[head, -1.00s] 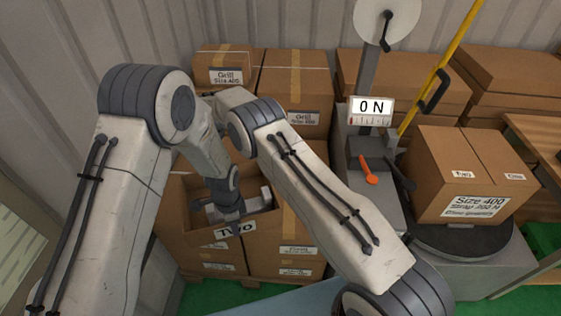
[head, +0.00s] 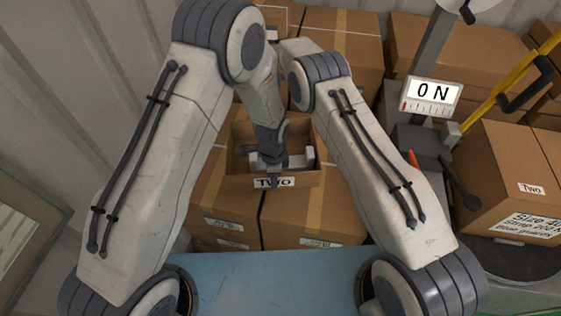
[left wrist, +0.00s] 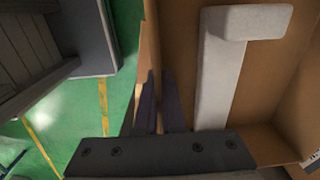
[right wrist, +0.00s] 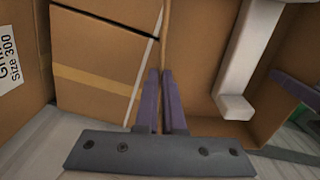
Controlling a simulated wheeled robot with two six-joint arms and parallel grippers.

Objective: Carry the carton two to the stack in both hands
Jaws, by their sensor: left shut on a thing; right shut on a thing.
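The open carton two (head: 274,182), labelled TWO on its front, is held between my arms in front of the stacked cartons (head: 290,218). A white padding piece lies inside it, clear in the left wrist view (left wrist: 222,75). My left gripper (head: 270,165) reaches down at the carton; its purple fingers are shut on a carton wall in the left wrist view (left wrist: 160,85). My right gripper (right wrist: 162,85) is shut on another wall in the right wrist view; the arms hide it in the head view. I cannot tell whether the carton touches the stack.
A closed carton (head: 500,180), also labelled Two, stands on a turntable at right. More cartons (head: 440,50) stand behind. A pale framed panel (head: 25,225) is at left.

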